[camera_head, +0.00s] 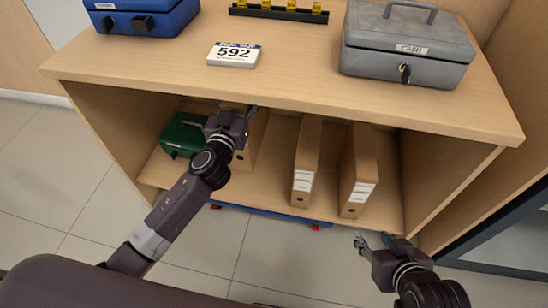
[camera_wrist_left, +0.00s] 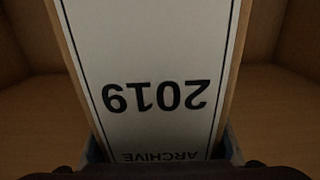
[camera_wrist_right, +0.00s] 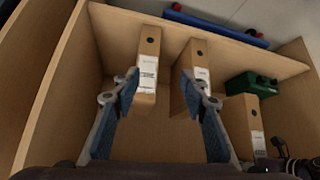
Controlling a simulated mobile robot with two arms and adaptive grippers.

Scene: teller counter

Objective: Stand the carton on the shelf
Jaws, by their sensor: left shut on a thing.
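My left gripper (camera_head: 236,118) is shut on a brown carton (camera_head: 254,142) inside the open shelf bay. Its label (camera_wrist_left: 150,75) reads ARCHIVE 2019, upside down in the left wrist view. The carton looks upright beside the green box; I cannot tell whether its base touches the shelf (camera_head: 275,178). The gripper and counter top hide part of it. It also shows in the right wrist view (camera_wrist_right: 240,120). My right gripper (camera_head: 372,243) is open and empty in front of the bay, its fingers apart in the right wrist view (camera_wrist_right: 165,108).
Two similar cartons (camera_head: 306,160) (camera_head: 357,172) stand upright to the right in the bay. A green box (camera_head: 182,136) is at the left. A grey cash box (camera_head: 405,48), a 592 sign (camera_head: 233,55) and a blue box (camera_head: 145,15) sit on the counter top.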

